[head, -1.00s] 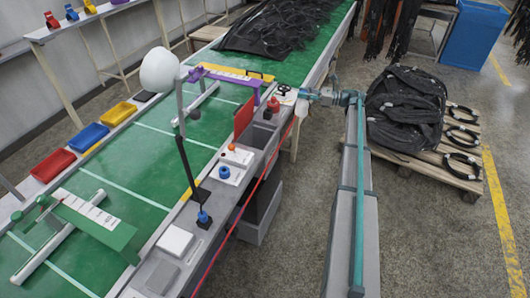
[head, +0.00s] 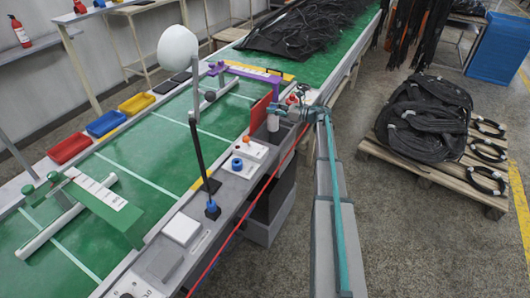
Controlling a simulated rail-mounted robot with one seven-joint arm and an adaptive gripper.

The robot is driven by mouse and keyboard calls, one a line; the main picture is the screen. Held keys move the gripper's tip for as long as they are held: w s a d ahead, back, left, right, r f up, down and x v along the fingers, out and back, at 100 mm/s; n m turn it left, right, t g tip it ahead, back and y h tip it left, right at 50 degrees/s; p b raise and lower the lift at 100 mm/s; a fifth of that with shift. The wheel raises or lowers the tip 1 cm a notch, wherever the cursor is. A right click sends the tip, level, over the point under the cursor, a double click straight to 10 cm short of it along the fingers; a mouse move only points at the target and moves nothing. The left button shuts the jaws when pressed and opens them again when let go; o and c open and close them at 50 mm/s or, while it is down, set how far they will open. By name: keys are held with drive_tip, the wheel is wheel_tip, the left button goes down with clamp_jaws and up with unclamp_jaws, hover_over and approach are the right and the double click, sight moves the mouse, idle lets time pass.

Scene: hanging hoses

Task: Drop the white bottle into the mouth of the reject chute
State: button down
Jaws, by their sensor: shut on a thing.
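My gripper (head: 274,110) is at the end of my teal arm, above the grey ledge along the right side of the green conveyor. It is shut on the white bottle (head: 272,123), a small pale upright shape hanging under it. The fingers are too small to make out singly. An upright red panel (head: 260,113) stands just left of the bottle. The grey, dark-mouthed opening by that panel, which looks like the reject chute, is largely hidden behind the bottle and gripper. I cannot tell whether the bottle is directly over its mouth.
A white box with an orange button (head: 248,149) and one with a blue knob (head: 237,165) sit nearer on the ledge. A black post (head: 197,150) rises from it. A purple arm (head: 245,72) spans the conveyor behind. A pallet of black hoses (head: 425,115) stands right.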

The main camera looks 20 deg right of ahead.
sight(273, 120)
drive_tip(key=shift+a+f, duration=0.1)
drive_tip(key=shift+f, duration=0.2)
drive_tip(key=shift+f+p, duration=1.1)
drive_tip(key=shift+f, duration=1.6)
drive_tip(key=c, duration=0.7)
unclamp_jaws()
drive_tip(key=shift+c, duration=0.2)
drive_tip(key=v, duration=1.2)
